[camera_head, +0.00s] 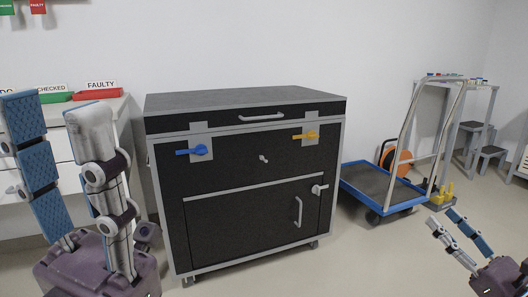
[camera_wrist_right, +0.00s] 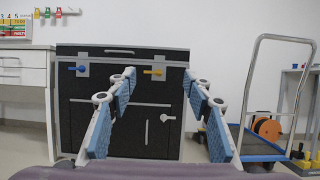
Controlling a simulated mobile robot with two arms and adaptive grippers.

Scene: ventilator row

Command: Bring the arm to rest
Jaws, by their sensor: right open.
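My left gripper (camera_head: 56,106) stands upright, large and close, at the left of the head view. Its two fingers are apart with nothing visible between them, so it is open. My right gripper (camera_head: 445,218) is low at the right edge of the head view, open and empty, pointing up and left. In the right wrist view its spread fingers (camera_wrist_right: 157,75) frame the black cabinet (camera_wrist_right: 141,88), which is beyond them. The cabinet (camera_head: 254,166) has a blue handle (camera_head: 199,149) and a yellow handle (camera_head: 306,136), both lying roughly sideways. Neither gripper appears to touch anything.
A blue platform trolley (camera_head: 385,188) with an upright rail stands right of the cabinet. An orange reel (camera_head: 396,162) is beside it. A side counter (camera_head: 122,103) with a red "FAULTY" tray (camera_head: 95,95) is behind my left gripper. Floor (camera_head: 372,262) between the cabinet and right gripper is clear.

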